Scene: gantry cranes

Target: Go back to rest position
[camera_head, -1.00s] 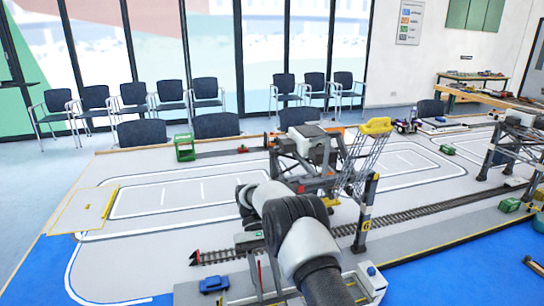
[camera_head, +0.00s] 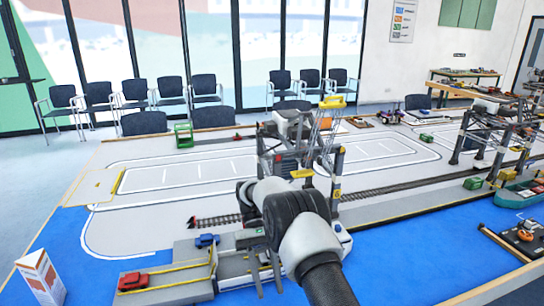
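My arm reaches up from the bottom of the head view, and its white and black links cover the middle of the scene. My gripper's fingers cannot be made out; the arm's far end lies in front of the near gantry crane. That gantry crane (camera_head: 291,128) stands upright over the track, with a yellow block (camera_head: 333,102) at its top right. A second gantry crane (camera_head: 482,135) stands at the right.
A blue toy car (camera_head: 207,240) and a red toy car (camera_head: 133,281) are at the front left. A white and orange box (camera_head: 40,278) stands at the lower left corner. A railway track (camera_head: 385,188) runs across the layout. Chairs line the windows behind.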

